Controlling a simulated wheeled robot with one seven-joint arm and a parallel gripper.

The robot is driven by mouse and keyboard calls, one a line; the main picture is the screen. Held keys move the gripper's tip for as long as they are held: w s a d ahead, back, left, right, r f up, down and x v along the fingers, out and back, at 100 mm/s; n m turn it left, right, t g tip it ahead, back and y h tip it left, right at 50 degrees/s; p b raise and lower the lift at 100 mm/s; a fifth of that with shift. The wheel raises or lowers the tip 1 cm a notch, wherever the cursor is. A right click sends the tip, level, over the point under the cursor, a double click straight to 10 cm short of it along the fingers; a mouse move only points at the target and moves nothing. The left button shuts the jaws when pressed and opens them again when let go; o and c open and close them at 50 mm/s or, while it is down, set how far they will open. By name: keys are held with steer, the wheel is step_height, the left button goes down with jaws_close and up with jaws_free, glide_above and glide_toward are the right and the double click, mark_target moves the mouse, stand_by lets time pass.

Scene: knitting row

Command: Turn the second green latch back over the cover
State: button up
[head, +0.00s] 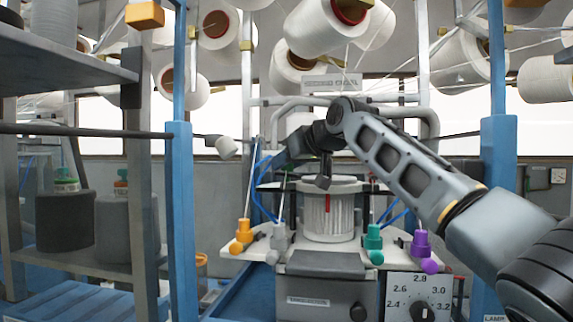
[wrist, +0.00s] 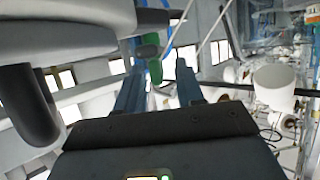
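A green latch (wrist: 153,62) shows in the wrist view, just past and between the fingertips of my gripper (wrist: 158,75). The two fingers stand apart with a gap between them, and I see no clear contact with the latch. In the head view my gripper (head: 323,181) points down at the back top of the white ribbed cylinder (head: 330,218) in the middle of the machine. A pale round top (head: 333,185) on it may be the cover. Small dark upright parts stand beside it; I cannot tell the second green latch there.
Orange (head: 244,231), grey (head: 278,238), teal (head: 373,238) and purple (head: 421,243) feeders stand around the machine's white ring plate. A numbered dial (head: 420,296) is at the front right. Blue posts (head: 180,200) flank the machine. Yarn cones (head: 318,25) hang above.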

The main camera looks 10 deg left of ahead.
steer(key=b+v, duration=0.2)
steer(key=v, duration=0.5)
steer(key=shift+o, duration=0.4)
steer(key=shift+s, duration=0.1)
